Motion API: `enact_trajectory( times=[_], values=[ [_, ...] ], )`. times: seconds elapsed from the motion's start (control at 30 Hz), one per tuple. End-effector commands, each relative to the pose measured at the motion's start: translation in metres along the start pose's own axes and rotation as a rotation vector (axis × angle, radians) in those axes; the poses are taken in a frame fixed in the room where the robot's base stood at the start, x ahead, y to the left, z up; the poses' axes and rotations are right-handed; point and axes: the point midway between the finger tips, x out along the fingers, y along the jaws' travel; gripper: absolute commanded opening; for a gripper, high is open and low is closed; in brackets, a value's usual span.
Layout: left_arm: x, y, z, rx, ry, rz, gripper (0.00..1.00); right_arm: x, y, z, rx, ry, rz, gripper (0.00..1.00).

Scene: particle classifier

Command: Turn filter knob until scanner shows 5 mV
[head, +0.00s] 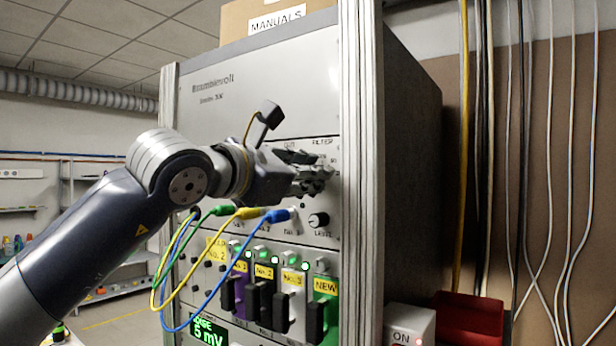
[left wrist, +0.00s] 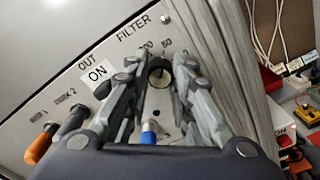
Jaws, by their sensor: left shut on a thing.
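My left gripper (head: 316,176) reaches the FILTER area of the grey rack panel and its fingers hide the knob in the head view. In the left wrist view the black round filter knob (left wrist: 160,72) sits between the two fingers, which are shut on it. Scale numbers, one of them 50, show above the knob. The green scanner display (head: 209,333) at the rack's lower left reads 5 mV; its upper line is partly cut or hidden. My right gripper is not in view.
Green, yellow and blue cables (head: 190,265) loop out from the panel below my left arm. Labelled modules (head: 326,288) with black handles fill the lower rack. A red bin (head: 470,318) stands at the right.

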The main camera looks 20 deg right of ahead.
Motion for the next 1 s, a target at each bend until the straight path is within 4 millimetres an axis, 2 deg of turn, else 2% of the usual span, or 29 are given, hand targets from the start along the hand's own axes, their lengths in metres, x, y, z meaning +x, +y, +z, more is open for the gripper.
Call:
enact_trajectory(
  times=[0.33, 0.37, 0.43, 0.8, 1.0],
  values=[
    [-0.001, 0.001, 0.002, 0.002, -0.005, 0.003, 0.0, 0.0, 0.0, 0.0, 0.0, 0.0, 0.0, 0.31],
    [-0.001, 0.001, 0.002, 0.002, -0.005, 0.003, 0.28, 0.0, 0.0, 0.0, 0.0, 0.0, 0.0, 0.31],
    [-0.001, 0.001, 0.002, 0.001, -0.004, 0.002, 0.43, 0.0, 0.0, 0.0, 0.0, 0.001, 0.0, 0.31],
    [-0.002, 0.001, 0.001, 0.001, -0.002, 0.001, 0.43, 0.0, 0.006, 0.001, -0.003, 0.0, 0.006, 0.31],
    [-0.024, 0.001, 0.001, 0.003, -0.003, 0.002, 0.43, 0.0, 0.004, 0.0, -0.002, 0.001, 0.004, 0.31]
  ],
)
